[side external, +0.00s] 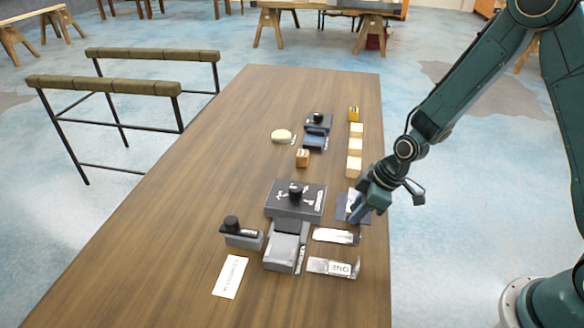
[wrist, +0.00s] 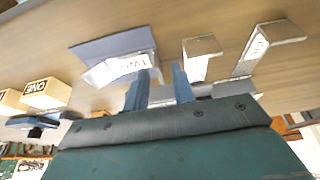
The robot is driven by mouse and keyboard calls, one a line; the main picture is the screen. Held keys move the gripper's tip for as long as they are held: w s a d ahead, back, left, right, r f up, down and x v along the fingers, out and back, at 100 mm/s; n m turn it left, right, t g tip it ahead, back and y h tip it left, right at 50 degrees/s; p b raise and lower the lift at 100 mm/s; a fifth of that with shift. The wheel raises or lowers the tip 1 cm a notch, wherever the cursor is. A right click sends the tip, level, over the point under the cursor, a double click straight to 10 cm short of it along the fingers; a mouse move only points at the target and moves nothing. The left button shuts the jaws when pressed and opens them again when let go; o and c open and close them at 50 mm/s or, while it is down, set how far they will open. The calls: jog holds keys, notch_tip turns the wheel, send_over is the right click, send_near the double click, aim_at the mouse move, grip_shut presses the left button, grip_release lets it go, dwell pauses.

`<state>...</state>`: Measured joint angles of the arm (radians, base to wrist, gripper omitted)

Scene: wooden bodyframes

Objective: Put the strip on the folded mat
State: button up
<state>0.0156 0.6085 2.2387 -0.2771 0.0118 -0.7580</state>
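The folded mat (side external: 341,207) is a flat dark blue pad near the table's right edge; in the wrist view it is the blue-grey slab (wrist: 108,44). A pale strip marked TWO (wrist: 120,68) lies over the mat's near edge in the wrist view. In the side view a white part of it (side external: 351,196) shows on the mat, partly hidden by my gripper (side external: 356,214). In the wrist view my gripper (wrist: 160,75) has its fingers apart with bare wood between them. The left finger is close to the strip; I cannot tell if they touch.
Two bent metal pieces (side external: 336,236) (side external: 334,267) lie nearer the camera. Grey blocks (side external: 286,246) and a dark knobbed plate (side external: 293,203) stand left of them. Pale wooden blocks (side external: 355,147) line up behind the mat. The table's left side is clear.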

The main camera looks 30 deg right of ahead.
jog(key=shift+r, duration=0.2)
jog(key=v, duration=1.2)
dwell(0.7)
jog(key=s+d+r+m+t+h, duration=0.2)
jog(key=s+r+m, duration=0.7)
jog(key=s+r, duration=0.7)
jog(key=shift+s+d+h, duration=0.6)
jog(key=shift+s, duration=1.2)
